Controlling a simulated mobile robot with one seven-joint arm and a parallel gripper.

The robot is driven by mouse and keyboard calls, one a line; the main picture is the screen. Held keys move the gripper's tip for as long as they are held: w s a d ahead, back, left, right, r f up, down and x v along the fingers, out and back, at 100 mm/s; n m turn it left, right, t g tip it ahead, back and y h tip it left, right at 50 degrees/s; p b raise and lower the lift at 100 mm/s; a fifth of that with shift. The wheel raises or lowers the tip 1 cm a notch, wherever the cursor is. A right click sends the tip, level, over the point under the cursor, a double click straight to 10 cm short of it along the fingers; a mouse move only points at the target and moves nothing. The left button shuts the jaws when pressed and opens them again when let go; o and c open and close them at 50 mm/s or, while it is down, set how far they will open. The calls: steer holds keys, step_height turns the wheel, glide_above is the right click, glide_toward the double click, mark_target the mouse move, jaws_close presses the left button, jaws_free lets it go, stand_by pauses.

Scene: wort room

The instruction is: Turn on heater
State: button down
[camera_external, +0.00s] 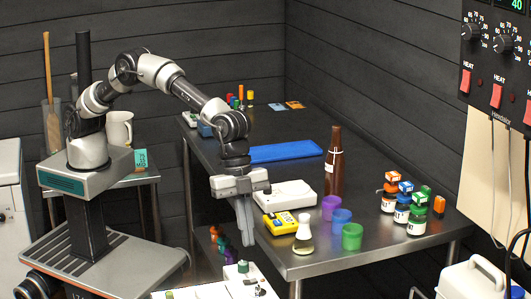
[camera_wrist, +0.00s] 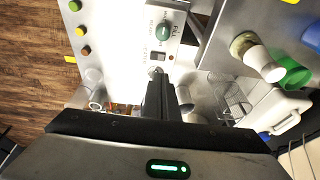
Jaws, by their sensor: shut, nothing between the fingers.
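A black control panel (camera_external: 497,50) on the right wall carries dials and red switches (camera_external: 466,82) labelled HEAT. A white device (camera_external: 240,283) at the bottom centre has a green knob (camera_external: 243,266). In the wrist view, a white panel (camera_wrist: 140,45) shows a green knob (camera_wrist: 164,32) and a small dark switch (camera_wrist: 157,57); its lettering is too small to read surely. My gripper (camera_external: 246,240) is shut and empty, pointing down beside the steel table's front left edge. In the wrist view its fingers (camera_wrist: 158,85) end near the dark switch; contact cannot be told.
The steel table (camera_external: 290,262) holds a brown bottle (camera_external: 334,165), a flask (camera_external: 303,235), coloured cups (camera_external: 341,222), a yellow meter (camera_external: 282,222), a white box (camera_external: 284,196) and several labelled jars (camera_external: 417,220). A white jug (camera_external: 470,280) stands at the lower right.

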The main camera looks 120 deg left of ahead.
mark_target(256, 278)
steer(key=x, duration=0.7)
steer(key=shift+s+a+f, duration=0.1)
steer(key=shift+a+f, duration=0.25)
steer(key=shift+f, duration=0.65)
steer(key=shift+a+f+b, duration=0.25)
steer(key=shift+f+b, duration=0.45)
steer(key=shift+b, duration=0.05)
steer(key=shift+r, duration=0.25)
steer(key=shift+f, duration=0.1)
